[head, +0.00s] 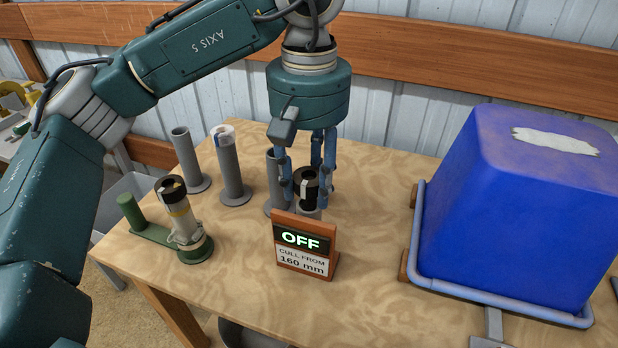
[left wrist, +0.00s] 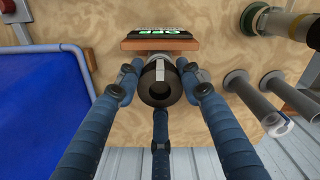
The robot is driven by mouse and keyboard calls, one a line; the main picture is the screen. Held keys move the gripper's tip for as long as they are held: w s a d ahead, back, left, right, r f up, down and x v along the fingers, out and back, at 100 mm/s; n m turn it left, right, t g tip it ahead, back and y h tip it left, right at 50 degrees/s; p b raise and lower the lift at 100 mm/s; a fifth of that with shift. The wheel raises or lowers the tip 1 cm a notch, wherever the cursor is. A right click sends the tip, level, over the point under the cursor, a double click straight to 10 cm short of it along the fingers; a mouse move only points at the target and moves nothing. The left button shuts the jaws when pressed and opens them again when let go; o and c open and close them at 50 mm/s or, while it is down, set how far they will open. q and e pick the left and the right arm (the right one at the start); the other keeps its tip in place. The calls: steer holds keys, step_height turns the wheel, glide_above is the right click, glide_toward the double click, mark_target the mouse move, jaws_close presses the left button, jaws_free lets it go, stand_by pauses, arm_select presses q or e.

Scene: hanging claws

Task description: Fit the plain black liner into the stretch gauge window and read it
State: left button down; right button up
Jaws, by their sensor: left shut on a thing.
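A black liner (head: 311,176) with a hollow top and a pale strip on its side is at the upper end of a grey upright behind the sign. My left gripper (head: 306,187) points down with its blue fingers shut around this liner. In the left wrist view the liner (left wrist: 160,92) sits between the three fingers, its dark opening facing the camera. The display sign (head: 304,245) reads OFF and "CULL FROM 160 mm". I cannot make out a gauge window for certain. My right gripper is not in view.
A green stand (head: 196,252) at the left holds a pale tube with a black top. Grey posts (head: 190,160) stand behind it, one with a white-topped piece (head: 222,131). A big blue block (head: 530,210) in a pipe frame fills the right.

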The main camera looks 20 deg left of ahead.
arm_select(q)
steer(key=shift+f+b, duration=0.8)
steer(key=shift+f, duration=0.3)
steer(key=shift+r, duration=0.3)
steer(key=shift+r+p, duration=2.35)
steer(key=shift+r, duration=0.55)
step_height(320, 180, up, 9)
steer(key=p, duration=0.8)
steer(key=shift+f, duration=0.15)
steer(key=shift+f, duration=0.2)
steer(key=shift+f+b, duration=2.4)
steer(key=shift+f, duration=0.5)
